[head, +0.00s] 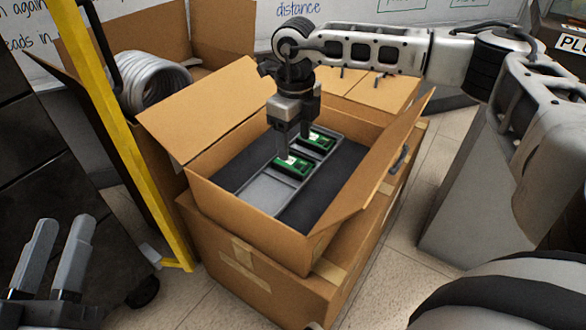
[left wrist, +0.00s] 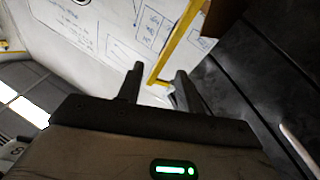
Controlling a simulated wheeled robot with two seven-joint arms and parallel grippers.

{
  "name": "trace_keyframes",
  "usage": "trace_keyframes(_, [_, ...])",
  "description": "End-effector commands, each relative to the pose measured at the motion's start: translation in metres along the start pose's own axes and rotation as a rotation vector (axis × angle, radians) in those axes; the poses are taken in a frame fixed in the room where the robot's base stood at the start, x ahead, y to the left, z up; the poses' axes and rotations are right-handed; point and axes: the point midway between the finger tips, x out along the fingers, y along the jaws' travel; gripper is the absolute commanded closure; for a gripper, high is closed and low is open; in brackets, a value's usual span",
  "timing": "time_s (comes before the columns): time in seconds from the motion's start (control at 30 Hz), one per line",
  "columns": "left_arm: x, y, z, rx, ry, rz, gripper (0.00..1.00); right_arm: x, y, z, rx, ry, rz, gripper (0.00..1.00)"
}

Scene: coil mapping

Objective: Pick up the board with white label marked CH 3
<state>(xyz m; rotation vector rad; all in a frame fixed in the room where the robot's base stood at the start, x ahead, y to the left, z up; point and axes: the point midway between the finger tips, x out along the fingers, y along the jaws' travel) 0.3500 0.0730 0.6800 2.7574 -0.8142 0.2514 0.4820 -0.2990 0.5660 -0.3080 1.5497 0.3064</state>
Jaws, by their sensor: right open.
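Two green boards lie in a grey tray (head: 247,193) inside an open cardboard box (head: 222,207). The nearer board (head: 301,172) and the farther board (head: 326,142) each show a small white patch. The lettering is too small to read, so I cannot tell which is CH 3. My right gripper (head: 283,157) points down from above, its fingertips at the far-left end of the nearer board. I cannot tell whether they touch it. It is open and hides part of that board. My left gripper (head: 62,232) is open and empty at the lower left; its parted fingers also show in the left wrist view (left wrist: 158,78).
The box's raised flaps (head: 392,155) surround the tray, and it stands on a larger carton (head: 262,275). A yellow post (head: 120,130) and dark drawers (head: 40,170) stand at left. A grey coil (head: 152,82) lies in another box behind. Floor at right is partly clear.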

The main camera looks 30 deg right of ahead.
Motion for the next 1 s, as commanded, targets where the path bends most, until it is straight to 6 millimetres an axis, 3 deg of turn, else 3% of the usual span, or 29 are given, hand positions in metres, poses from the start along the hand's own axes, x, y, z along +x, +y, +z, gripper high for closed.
trace_keyframes(0.17, [0.004, 0.001, -0.012, 0.1, 0.095, 0.03, 0.64, 0.018, 0.0, -0.001, -0.001, -0.001, 0.0, 0.38])
trace_keyframes(0.4, [0.004, 0.013, -0.044, 0.322, 0.317, 0.104, 0.64, 0.05, 0.0, -0.002, 0.0, 0.0, 0.001, 0.38])
trace_keyframes(0.73, [0.004, 0.018, -0.053, 0.364, 0.36, 0.119, 0.64, 0.053, 0.0, -0.002, 0.0, -0.001, 0.001, 0.38])
trace_keyframes(0.87, [0.004, 0.018, -0.053, 0.363, 0.359, 0.118, 0.64, 0.053, 0.001, -0.002, 0.0, -0.001, 0.001, 0.72])
trace_keyframes(1.0, [0.004, 0.018, -0.053, 0.362, 0.359, 0.119, 0.64, 0.053, 0.0, -0.002, 0.0, -0.001, 0.001, 0.72])
